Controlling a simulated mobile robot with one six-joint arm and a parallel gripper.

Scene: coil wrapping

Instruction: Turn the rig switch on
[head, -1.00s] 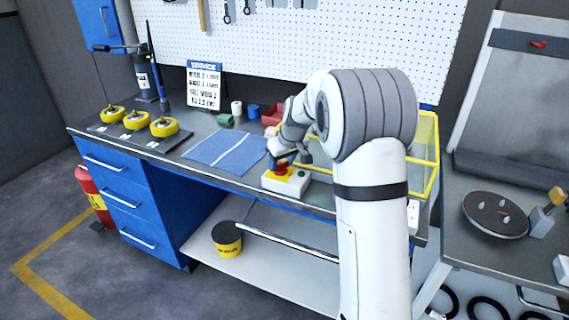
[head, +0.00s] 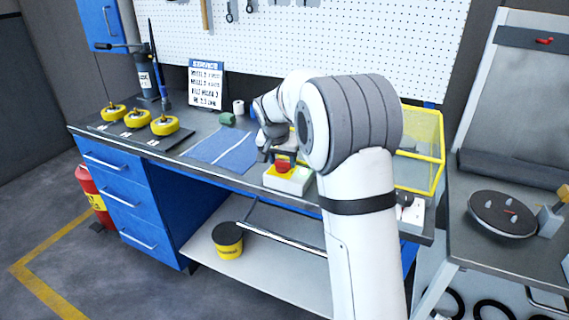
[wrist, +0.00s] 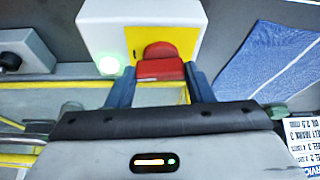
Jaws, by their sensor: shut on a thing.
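The rig switch is a white box (head: 289,181) near the front edge of the workbench, with a yellow plate and a red knob (head: 283,166). In the wrist view the box (wrist: 98,30) is at the top, and its lamp (wrist: 109,66) glows green. My gripper (head: 283,154) is at the knob from above. In the wrist view my gripper (wrist: 161,76) has one blue-grey finger on each side of the red knob (wrist: 160,62) and is shut on it. The fingers hide parts of the knob's sides.
A blue cloth (head: 223,148) lies left of the switch. Yellow spools (head: 164,126) sit on a dark mat further left. A yellow-framed guard (head: 420,150) stands to the right on the bench, beyond my arm. A sign (head: 206,85) stands at the back.

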